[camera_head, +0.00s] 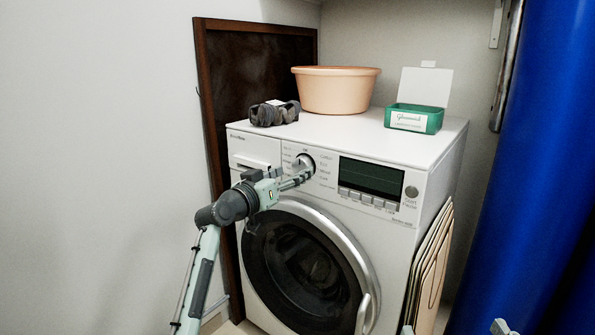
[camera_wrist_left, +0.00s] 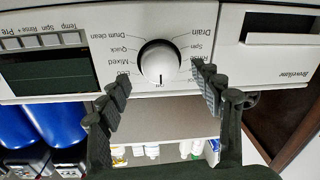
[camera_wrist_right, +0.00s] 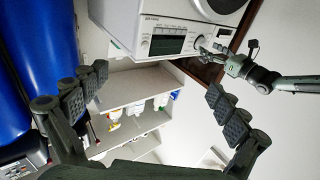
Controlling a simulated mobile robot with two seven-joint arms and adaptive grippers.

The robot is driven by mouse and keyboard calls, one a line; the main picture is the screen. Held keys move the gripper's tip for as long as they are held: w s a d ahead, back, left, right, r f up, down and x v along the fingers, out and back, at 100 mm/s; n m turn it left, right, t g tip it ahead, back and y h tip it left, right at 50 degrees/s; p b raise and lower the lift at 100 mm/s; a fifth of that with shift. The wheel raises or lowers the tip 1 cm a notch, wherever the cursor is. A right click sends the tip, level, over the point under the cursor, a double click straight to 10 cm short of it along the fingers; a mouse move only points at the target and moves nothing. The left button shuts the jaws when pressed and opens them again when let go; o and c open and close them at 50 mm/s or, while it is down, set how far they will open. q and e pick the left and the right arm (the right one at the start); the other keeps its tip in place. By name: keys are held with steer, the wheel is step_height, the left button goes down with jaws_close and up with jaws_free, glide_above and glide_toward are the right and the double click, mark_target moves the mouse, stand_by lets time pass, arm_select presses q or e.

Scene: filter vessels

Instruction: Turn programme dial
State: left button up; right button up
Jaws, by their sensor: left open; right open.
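The programme dial (camera_wrist_left: 160,62) is a round white knob on the washing machine's front panel (camera_head: 335,185). In the left wrist view it has a dark line at its lower edge, with labels such as Drain, Spin, Quick and Mixed around it. In the head view the dial (camera_head: 306,164) is partly covered by my left gripper (camera_head: 293,181). My left gripper (camera_wrist_left: 160,78) is open, its fingers on either side of the dial's lower part; I cannot tell whether they touch it. My right gripper (camera_wrist_right: 156,85) is open and empty, away from the machine.
A dark display (camera_head: 371,178) with buttons below is right of the dial. A peach basin (camera_head: 335,90), a green box (camera_head: 414,118) and a dark grey item (camera_head: 274,113) stand on top. Folded boards (camera_head: 432,262) lean at the right, near a blue cylinder (camera_head: 525,170).

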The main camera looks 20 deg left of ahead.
mark_target(302, 167)
arm_select(q)
steer(key=shift+x, duration=1.35)
steer(key=c, duration=1.2)
